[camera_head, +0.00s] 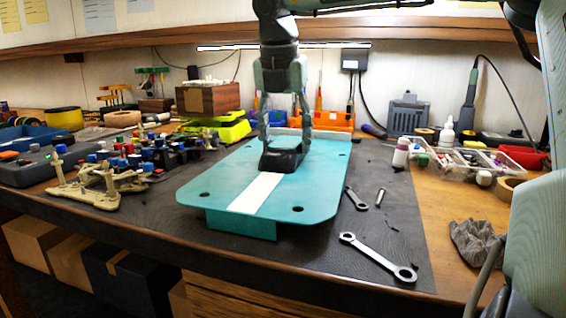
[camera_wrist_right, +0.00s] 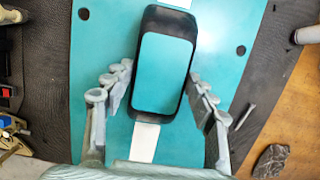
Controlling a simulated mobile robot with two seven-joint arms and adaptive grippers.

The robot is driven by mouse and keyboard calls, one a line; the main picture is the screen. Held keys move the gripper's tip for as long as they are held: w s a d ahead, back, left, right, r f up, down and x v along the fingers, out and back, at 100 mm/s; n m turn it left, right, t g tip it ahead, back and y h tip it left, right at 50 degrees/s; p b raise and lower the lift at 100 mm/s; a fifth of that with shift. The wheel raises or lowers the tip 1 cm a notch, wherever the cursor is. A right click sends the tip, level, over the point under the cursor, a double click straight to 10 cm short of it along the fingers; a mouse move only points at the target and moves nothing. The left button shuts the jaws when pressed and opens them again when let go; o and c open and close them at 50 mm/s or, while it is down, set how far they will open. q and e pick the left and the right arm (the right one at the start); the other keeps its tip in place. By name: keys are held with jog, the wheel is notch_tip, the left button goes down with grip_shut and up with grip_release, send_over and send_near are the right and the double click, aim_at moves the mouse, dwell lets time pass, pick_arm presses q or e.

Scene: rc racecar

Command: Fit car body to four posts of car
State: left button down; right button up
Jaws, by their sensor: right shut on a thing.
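The car body (camera_head: 318,183) is a flat teal plate with a white centre stripe, corner holes and a raised black-edged cabin. It lies across the middle of the mat, its front flange (camera_head: 242,222) pointing down. My right gripper (camera_head: 285,130) comes down from above and is shut on the cabin. In the right wrist view its fingers (camera_wrist_right: 158,90) flank the cabin of the car body (camera_wrist_right: 215,120). Whether the body touches anything beneath is hidden. A tan frame with upright posts (camera_head: 105,190) sits left of the body, apart from it. My left gripper is not in view.
Two wrenches (camera_head: 378,258) and a small pin (camera_head: 380,196) lie right of the body on the dark mat (camera_head: 395,225). Clustered small parts (camera_head: 150,150) stand at the left. A clear parts tray (camera_head: 470,160) and a grey cloth (camera_head: 477,243) are at the right.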

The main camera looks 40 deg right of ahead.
jog(key=shift+r, duration=0.3)
jog(key=shift+w+d+p+v, duration=0.1)
jog(key=shift+d+p+v, duration=0.1)
jog(key=shift+p+v, duration=0.65)
jog(key=shift+w+d+p+v, duration=0.2)
jog(key=shift+p+v, duration=0.4)
jog(key=shift+v, duration=0.45)
jog(key=shift+r, duration=0.1)
jog(key=shift+s, duration=0.1)
